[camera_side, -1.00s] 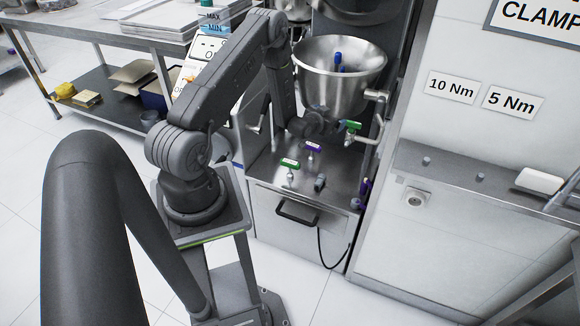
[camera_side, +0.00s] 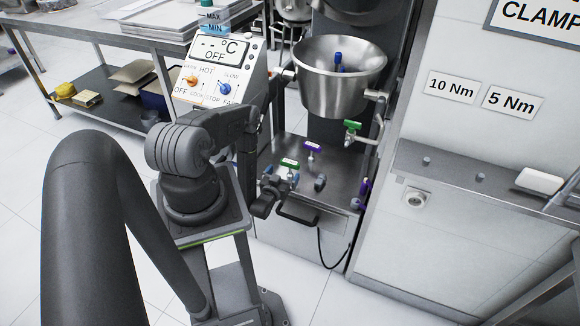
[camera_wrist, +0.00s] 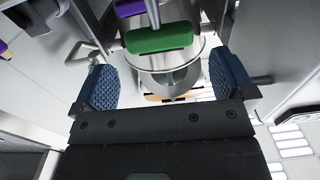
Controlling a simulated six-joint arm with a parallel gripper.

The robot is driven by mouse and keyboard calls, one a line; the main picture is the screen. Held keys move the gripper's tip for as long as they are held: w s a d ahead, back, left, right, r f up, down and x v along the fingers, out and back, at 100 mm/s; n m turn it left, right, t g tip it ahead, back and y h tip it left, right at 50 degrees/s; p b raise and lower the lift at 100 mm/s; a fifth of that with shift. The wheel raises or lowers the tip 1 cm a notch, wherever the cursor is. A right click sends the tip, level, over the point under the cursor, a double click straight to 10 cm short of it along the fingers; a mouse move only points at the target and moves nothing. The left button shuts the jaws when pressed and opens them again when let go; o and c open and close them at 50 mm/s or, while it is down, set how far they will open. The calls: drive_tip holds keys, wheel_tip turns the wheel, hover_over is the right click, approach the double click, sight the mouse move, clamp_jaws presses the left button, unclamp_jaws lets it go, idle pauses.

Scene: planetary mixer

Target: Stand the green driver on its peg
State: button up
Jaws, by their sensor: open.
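A green driver with a T-shaped handle and white label (camera_side: 290,163) stands on the steel deck of the mixer. My gripper (camera_side: 281,184) is low at the deck's front edge, close to this driver. In the wrist view a green handle (camera_wrist: 160,38) lies crosswise ahead of my gripper (camera_wrist: 165,78), whose blue-padded fingers are spread wide with nothing between them. Two short pegs, a left one (camera_side: 427,161) and a right one (camera_side: 480,177), stand bare on the shelf below the 10 Nm and 5 Nm signs.
A purple-handled tool (camera_side: 313,147) stands just behind the green driver; another green handle (camera_side: 353,126) is by the pipe. The steel bowl (camera_side: 340,80) hangs over the deck. A purple item (camera_side: 365,186) is at the deck's right edge. The shelf (camera_side: 455,172) holds a white block (camera_side: 539,181).

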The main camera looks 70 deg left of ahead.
sight(289, 165)
drive_tip(key=shift+x, duration=2.75)
drive_tip(key=c, duration=0.8)
drive_tip(key=shift+r, duration=0.15)
